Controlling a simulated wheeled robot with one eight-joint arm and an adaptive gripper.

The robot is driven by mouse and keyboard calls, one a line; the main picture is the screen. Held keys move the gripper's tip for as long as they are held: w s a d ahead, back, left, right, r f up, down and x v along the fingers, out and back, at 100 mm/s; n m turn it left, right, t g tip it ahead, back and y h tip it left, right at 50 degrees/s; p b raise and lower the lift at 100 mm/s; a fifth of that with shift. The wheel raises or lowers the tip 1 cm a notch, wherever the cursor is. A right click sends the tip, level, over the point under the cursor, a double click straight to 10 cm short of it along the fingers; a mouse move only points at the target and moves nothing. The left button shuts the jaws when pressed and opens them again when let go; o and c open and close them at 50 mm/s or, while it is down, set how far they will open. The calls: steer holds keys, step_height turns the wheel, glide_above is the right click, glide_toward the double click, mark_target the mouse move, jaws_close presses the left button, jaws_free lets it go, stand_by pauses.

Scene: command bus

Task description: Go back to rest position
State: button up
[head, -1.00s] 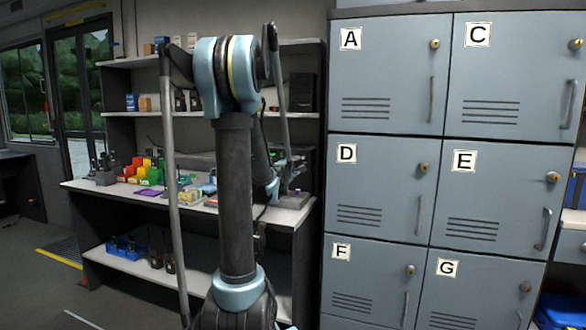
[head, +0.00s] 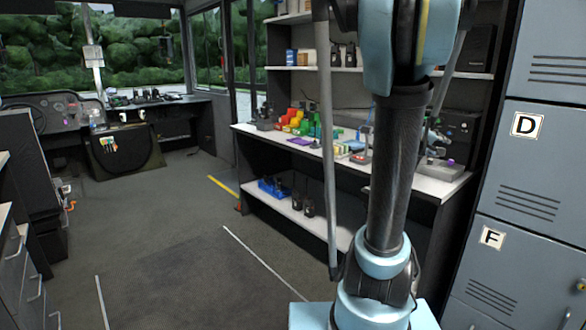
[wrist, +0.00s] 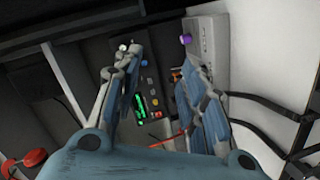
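My gripper shows in the wrist view (wrist: 160,62) with its two grey and blue fingers apart. Nothing is held between them. Beyond the fingers is a dark control box (wrist: 150,92) with green lit marks and coloured knobs. A grey box (wrist: 207,45) with a purple knob stands beside it. In the head view my arm rises in front of the workbench (head: 440,172), and the gripper end is mostly hidden behind it at the bench's right side.
Grey lockers D (head: 527,125) and F (head: 492,238) stand close on the right. The bench holds coloured blocks, and radios and a blue bin (head: 272,187) sit on its lower shelf. Open floor (head: 180,250) lies left, with drawers (head: 28,275) at the far left edge.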

steer(key=s+a+f+g+y, duration=0.2)
steer(key=s+a+f+y, duration=0.2)
steer(key=s+a+f, duration=0.3)
steer(key=s+a+f+m+g+y, duration=0.1)
steer(key=s+a+f+y, duration=0.3)
steer(key=a, duration=1)
steer(key=s+a+f+m+g+y, duration=0.1)
steer(key=s+a+f+g+y, duration=0.2)
steer(key=s+a+f, duration=0.7)
steer(key=s+a+y, duration=0.1)
steer(key=s, duration=0.3)
steer(key=shift+f, duration=0.1)
steer(key=shift+w+f, duration=0.25)
steer(key=shift+w, duration=0.2)
steer(key=shift+c, duration=0.6)
steer(key=shift+s, duration=0.1)
